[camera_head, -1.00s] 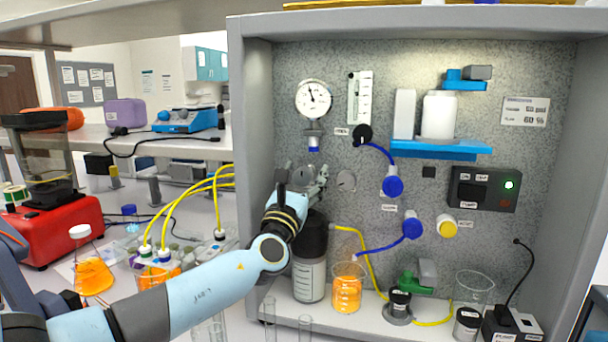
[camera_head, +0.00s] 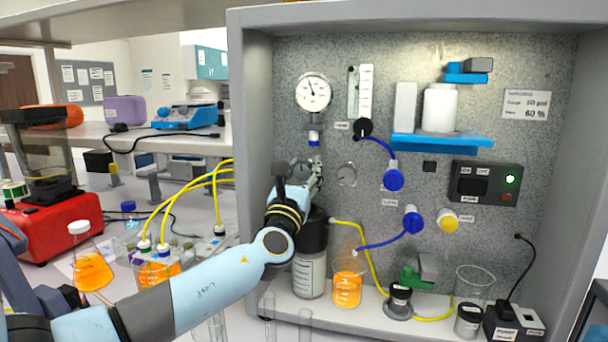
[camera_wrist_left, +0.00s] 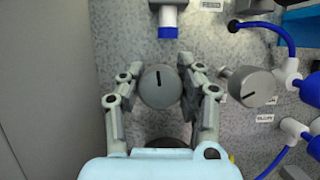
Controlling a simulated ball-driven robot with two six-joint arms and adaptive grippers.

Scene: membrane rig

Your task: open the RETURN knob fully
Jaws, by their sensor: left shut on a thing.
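A round grey knob (camera_wrist_left: 159,88) sits on the panel between the two fingers of my left gripper (camera_wrist_left: 160,76) in the left wrist view. The fingers are shut on its sides, and its dark mark is near upright in that view. In the head view my left gripper (camera_head: 304,176) reaches the panel below the gauge and mostly covers this knob. A second grey knob (camera_head: 347,175) sits just to its right, free; it also shows in the left wrist view (camera_wrist_left: 251,86). I cannot read either knob's label. My right gripper is out of view.
A pressure gauge (camera_head: 313,93) and a flowmeter (camera_head: 360,92) are above. Blue fittings (camera_head: 393,178) with tubing are to the right. A dark-capped bottle (camera_head: 310,273) and an orange beaker (camera_head: 347,288) stand below. The rig's left wall (camera_head: 251,180) is close to my gripper.

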